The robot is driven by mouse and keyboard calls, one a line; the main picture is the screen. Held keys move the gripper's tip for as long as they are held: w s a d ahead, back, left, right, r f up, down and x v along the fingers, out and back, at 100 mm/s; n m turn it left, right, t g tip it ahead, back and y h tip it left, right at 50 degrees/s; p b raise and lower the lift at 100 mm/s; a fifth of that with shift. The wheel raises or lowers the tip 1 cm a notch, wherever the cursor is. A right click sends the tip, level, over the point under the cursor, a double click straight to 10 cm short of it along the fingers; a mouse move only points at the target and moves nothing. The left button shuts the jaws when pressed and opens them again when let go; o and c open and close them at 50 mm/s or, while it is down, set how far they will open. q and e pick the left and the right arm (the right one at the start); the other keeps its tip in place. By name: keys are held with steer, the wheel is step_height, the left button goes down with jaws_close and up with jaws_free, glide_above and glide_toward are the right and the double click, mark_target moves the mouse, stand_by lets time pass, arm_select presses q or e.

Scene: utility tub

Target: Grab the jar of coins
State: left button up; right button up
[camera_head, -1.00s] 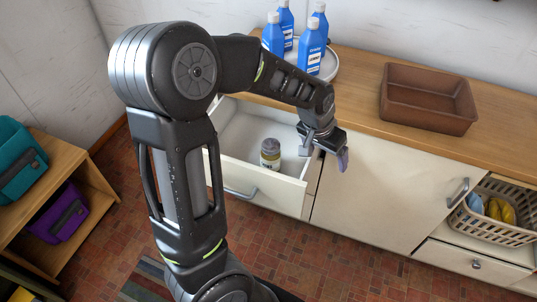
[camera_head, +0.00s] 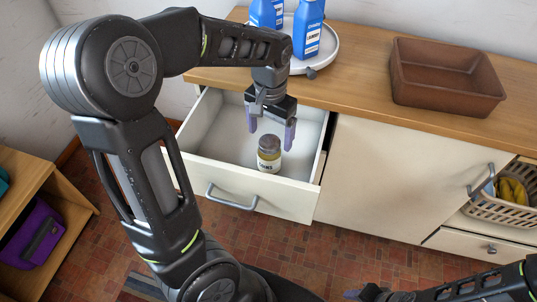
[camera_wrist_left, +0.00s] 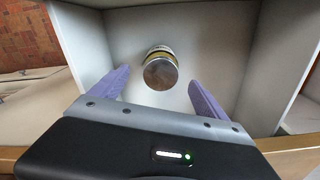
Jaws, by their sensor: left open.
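The jar of coins (camera_head: 269,154) stands upright in the open white drawer (camera_head: 215,150), with a grey lid and a pale label. My left gripper (camera_head: 270,140) points down over the drawer, its two purple fingers open and nothing between them. In the head view the jar shows just beyond and between the fingertips. In the left wrist view the jar (camera_wrist_left: 160,68) lies ahead of the open fingers (camera_wrist_left: 160,88), roughly midway between them, apart from both. My right gripper (camera_head: 365,294) shows only partly at the bottom edge; its jaws are unclear.
A brown tray (camera_head: 445,98) and a white round tray (camera_head: 325,55) with blue bottles (camera_head: 308,30) stand on the wooden counter (camera_head: 360,85). A basket (camera_head: 500,206) sits in a lower right opening.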

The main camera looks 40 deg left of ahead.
mark_target(270, 156)
arm_select(q)
steer(key=shift+f, duration=1.3)
step_height(270, 156, down, 5)
steer(key=shift+w+f+b, duration=0.1)
steer(key=shift+b, duration=0.5)
steer(key=shift+c, duration=0.4)
jaws_close()
